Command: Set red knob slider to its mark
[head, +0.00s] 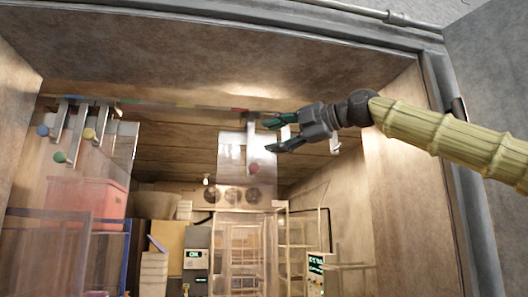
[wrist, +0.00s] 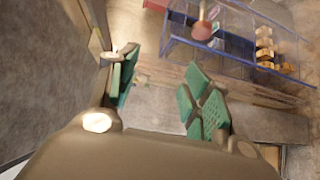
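The red knob (head: 254,168) hangs at the lower end of a pale bar, in front of a clear strip panel, under the overhead rail (head: 205,108). The rail carries small coloured marks, among them a red one (head: 240,110) close above the bar. My gripper (head: 270,136) points left, its green fingers apart and empty, above and slightly right of the knob in the head view. In the wrist view a reddish knob (wrist: 203,31) shows beyond the open fingers (wrist: 162,90), apart from them. The depth between gripper and bar is unclear.
Blue (head: 43,131), yellow (head: 89,134) and green (head: 59,157) knobs hang on bars at the left. The doorway's right wall (head: 415,180) stands below my arm. Shelves (head: 300,240), boxes and a red crate (head: 88,205) are deeper inside.

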